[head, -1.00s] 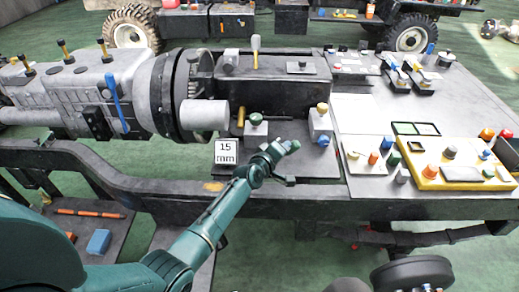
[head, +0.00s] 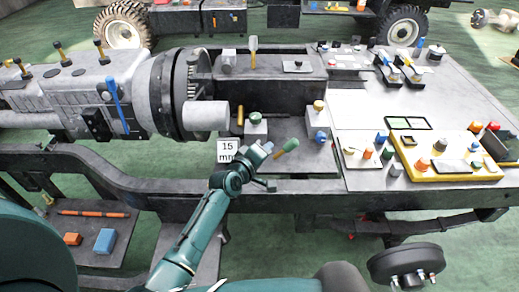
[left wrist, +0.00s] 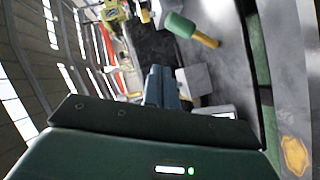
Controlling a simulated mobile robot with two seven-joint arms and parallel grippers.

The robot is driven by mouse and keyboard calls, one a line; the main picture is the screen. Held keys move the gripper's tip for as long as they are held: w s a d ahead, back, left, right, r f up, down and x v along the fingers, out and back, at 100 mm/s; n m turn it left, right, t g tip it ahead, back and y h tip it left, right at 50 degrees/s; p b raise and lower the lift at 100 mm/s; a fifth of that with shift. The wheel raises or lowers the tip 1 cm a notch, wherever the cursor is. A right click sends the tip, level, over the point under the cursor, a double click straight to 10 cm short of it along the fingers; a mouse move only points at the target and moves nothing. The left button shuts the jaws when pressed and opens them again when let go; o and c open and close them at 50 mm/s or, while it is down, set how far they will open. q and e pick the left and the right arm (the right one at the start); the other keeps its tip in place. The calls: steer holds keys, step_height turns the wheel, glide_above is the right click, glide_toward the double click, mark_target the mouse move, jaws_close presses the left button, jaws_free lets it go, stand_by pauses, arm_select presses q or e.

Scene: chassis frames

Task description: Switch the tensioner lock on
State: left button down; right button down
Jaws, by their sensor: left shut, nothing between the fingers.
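A lever with a green grip and yellow stem (head: 287,146) stands tilted at the front of the dark machine plate; it also shows in the left wrist view (left wrist: 190,28). No label marks it as the tensioner lock, so I cannot tell. My left gripper (head: 266,148) is shut and empty, just left of the green grip, with a small gap between them. In the left wrist view the closed fingers (left wrist: 164,82) point toward the plate, beside and below the green grip. My right gripper is not in view.
A white "15 mm" sign (head: 227,151) stands close to my left wrist. A grey block with a green knob (head: 255,126) is behind the fingers. A blue knob (head: 320,136) is to the right, and a yellow control panel (head: 452,168) is farther right.

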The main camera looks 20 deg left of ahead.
arm_select(q)
steer(key=shift+v, duration=1.65)
steer(key=shift+r, duration=0.1)
